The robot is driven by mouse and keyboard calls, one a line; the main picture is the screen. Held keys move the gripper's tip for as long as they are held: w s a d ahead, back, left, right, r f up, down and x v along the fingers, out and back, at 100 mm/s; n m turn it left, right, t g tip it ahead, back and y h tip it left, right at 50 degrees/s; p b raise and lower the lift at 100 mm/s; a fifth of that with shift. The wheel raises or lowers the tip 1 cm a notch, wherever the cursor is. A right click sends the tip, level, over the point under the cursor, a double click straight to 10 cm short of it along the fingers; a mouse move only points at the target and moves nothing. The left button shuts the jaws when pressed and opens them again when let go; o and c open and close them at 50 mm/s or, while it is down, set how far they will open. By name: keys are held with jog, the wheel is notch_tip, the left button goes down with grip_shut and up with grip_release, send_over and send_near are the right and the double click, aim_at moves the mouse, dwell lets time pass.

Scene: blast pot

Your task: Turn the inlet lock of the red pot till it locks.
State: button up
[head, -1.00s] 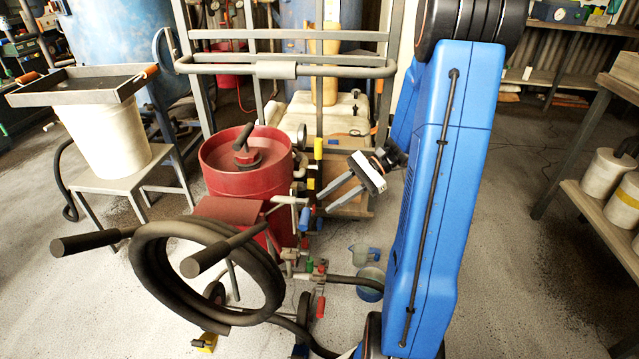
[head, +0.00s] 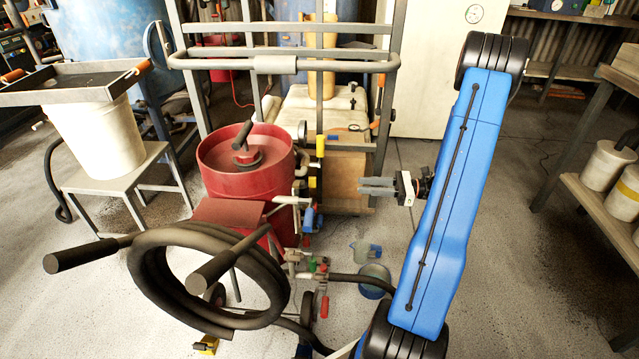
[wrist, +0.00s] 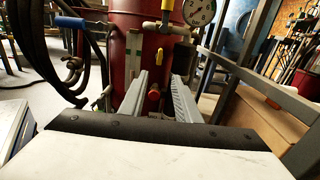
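The red pot (head: 248,180) stands left of centre in the head view, with a dark T-handle (head: 243,137) on its lid. Pipes and fittings are on its right side, including a blue-handled fitting (head: 309,218). I cannot tell which fitting is the inlet lock. In the wrist view the red pot (wrist: 132,22) is ahead, with a blue lever (wrist: 69,22), a yellow handle (wrist: 161,55) and a small red knob (wrist: 153,92). My gripper (head: 362,186) is right of the pot, apart from it, pointing left. Its fingers (wrist: 160,77) are apart and empty.
A coiled hose (head: 210,285) and two cart handles are in front of the pot. A grey rail frame (head: 280,65) stands behind it. A jug (head: 362,250) and a bucket (head: 374,280) are on the floor.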

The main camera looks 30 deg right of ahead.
aim_at(311, 182)
jog(key=x, duration=1.6)
jog(key=shift+w+a, duration=0.1)
jog(key=shift+a, duration=0.05)
grip_shut()
